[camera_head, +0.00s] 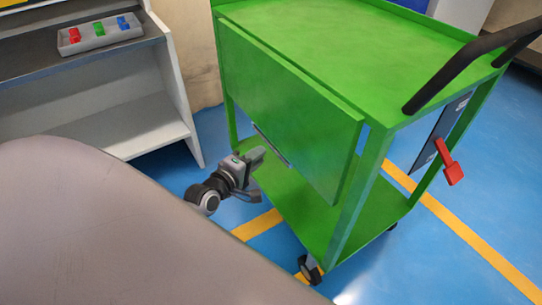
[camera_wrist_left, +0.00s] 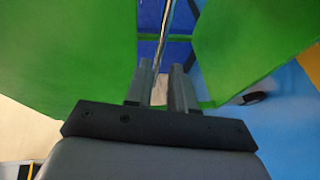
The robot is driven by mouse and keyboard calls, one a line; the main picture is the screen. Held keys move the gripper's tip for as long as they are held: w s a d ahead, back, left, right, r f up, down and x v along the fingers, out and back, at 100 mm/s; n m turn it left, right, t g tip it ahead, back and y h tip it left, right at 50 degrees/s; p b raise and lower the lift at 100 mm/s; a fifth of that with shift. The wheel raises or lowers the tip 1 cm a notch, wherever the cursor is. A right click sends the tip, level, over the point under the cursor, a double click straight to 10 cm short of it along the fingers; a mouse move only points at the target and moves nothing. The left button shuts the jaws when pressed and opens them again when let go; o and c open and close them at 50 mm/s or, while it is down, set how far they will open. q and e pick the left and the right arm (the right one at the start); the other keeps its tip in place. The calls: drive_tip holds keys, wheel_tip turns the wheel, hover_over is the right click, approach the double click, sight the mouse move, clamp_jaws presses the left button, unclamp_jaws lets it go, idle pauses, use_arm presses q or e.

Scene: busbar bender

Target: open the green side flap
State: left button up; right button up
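The green side flap (camera_head: 290,105) hangs down along the near side of the green cart, with a thin metal handle (camera_head: 272,146) at its lower edge. My left gripper (camera_head: 258,158) is at the handle, just below the flap's lower edge. In the left wrist view a metal bar (camera_wrist_left: 167,28), which looks like the handle, runs in line with the gap between the two fingers (camera_wrist_left: 163,88). The fingers are apart with a gap visible between them. Whether they touch the bar cannot be told. My right gripper is not in view.
The green cart (camera_head: 345,35) has a lower shelf (camera_head: 385,205), a black push handle (camera_head: 455,75) and a red lever (camera_head: 449,163) at its right end. A pale shelf unit (camera_head: 150,125) with a grey tray (camera_head: 100,37) of coloured parts stands at the left. Blue floor (camera_head: 480,200) is free at the right.

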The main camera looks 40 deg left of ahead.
sight(270, 146)
use_arm(q)
drive_tip(key=shift+w+a+f+b, duration=0.15)
drive_tip(key=shift+w+b, duration=0.3)
drive_tip(key=shift+w, duration=0.75)
drive_tip(key=shift+w+d+f+b, duration=0.1)
drive_tip(key=shift+w+f+b, duration=0.25)
drive_tip(key=shift+w, duration=0.85)
drive_tip(key=shift+w+a+f+b, duration=0.15)
drive_tip(key=shift+w+b, duration=0.35)
drive_tip(key=shift+w, duration=0.7)
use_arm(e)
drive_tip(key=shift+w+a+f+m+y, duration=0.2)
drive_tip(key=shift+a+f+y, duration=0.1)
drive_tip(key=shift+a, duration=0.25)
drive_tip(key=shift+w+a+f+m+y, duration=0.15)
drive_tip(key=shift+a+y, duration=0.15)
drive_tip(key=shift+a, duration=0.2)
use_arm(q)
drive_tip(key=shift+d, duration=0.1)
drive_tip(key=shift+c, duration=0.3)
clamp_jaws()
